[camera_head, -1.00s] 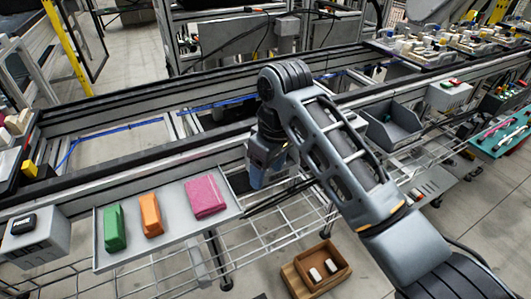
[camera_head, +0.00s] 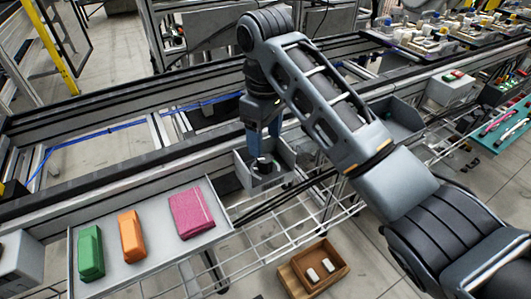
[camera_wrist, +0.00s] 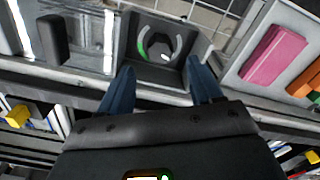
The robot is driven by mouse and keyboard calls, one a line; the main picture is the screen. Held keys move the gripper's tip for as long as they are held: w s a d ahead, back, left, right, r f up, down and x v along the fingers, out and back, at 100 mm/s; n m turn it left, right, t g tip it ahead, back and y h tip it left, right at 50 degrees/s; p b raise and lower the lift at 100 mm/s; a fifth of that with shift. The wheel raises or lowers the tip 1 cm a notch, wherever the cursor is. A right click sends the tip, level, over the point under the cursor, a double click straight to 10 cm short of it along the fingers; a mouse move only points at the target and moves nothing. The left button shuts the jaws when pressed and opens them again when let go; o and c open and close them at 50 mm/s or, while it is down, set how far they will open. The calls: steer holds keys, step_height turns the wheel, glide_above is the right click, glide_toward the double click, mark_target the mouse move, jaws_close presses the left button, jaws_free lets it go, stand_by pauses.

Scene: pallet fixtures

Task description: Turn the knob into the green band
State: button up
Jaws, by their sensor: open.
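The dark round knob (camera_wrist: 158,40) sits in a grey box, with a dial ring around it, in the wrist view. The green band (camera_wrist: 142,48) is on the ring's left side; the rest of the ring looks grey. A small white mark shows at the knob's lower right; I cannot tell if it is the pointer. In the head view the grey box (camera_head: 241,174) stands right of the tray, with the knob (camera_head: 264,165) small inside. My gripper (camera_wrist: 160,78) is open and empty, its blue fingers apart; in the head view it (camera_head: 262,150) is over the box.
An empty grey bin (camera_head: 398,118) stands to the right. A brown box (camera_head: 315,270) with two white pieces is below the wire shelf.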

mark_target(265, 158)
step_height(265, 158, down, 7)
steer(key=shift+r, duration=0.15)
steer(key=shift+c, duration=0.3)
steer(key=c, duration=1)
steer(key=shift+r+p, duration=0.15)
steer(key=shift+p, duration=0.15)
